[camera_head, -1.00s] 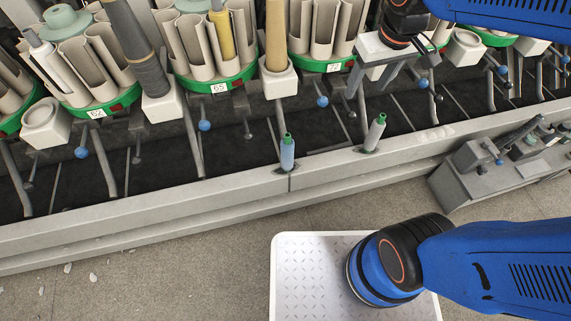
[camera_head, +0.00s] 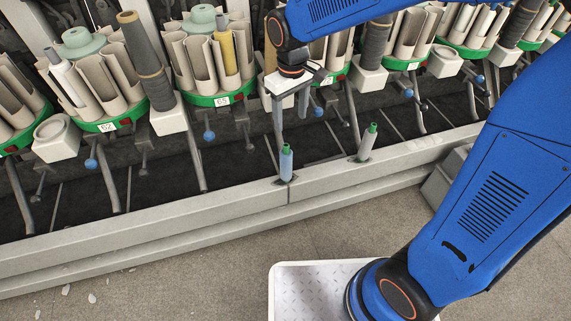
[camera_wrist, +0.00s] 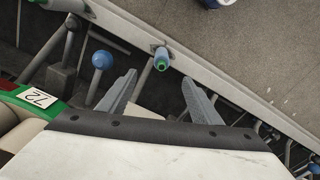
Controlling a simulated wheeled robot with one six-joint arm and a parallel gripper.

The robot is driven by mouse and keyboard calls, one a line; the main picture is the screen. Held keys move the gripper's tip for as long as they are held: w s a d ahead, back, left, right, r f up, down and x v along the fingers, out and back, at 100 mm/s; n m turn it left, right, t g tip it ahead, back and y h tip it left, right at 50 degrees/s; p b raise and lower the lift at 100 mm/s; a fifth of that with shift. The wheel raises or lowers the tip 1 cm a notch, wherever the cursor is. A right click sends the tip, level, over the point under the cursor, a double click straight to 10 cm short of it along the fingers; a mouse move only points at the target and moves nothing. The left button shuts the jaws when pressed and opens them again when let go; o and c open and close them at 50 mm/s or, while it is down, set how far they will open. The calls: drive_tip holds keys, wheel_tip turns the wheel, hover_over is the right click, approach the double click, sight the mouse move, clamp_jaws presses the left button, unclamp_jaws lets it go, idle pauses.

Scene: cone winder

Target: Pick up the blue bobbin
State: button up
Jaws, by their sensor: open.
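The blue bobbin (camera_head: 286,163) has a green tip and stands upright on the grey front ledge of the machine. My gripper (camera_head: 290,113) is open and empty, its fingers pointing down above and behind the blue bobbin in the head view. In the wrist view, the blue bobbin (camera_wrist: 161,61) shows just beyond the gap between the two open fingertips (camera_wrist: 159,76). Its green end faces the camera, and the fingers look apart from it.
A pale grey bobbin (camera_head: 367,142) with a green tip stands on the ledge to the right. Behind are the machine's round magazines with green rims (camera_head: 222,99) and levers with blue knobs (camera_head: 209,135). The ledge (camera_head: 230,201) is clear to the left.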

sight(286, 154)
drive_tip(key=f, duration=0.6)
drive_tip(key=a+f, duration=0.1)
drive_tip(key=f, duration=0.5)
drive_tip(key=w+f, duration=0.1)
drive_tip(key=f, duration=0.5)
drive_tip(key=shift+a+f, duration=0.1)
drive_tip(key=shift+a, duration=0.05)
drive_tip(key=c, duration=1)
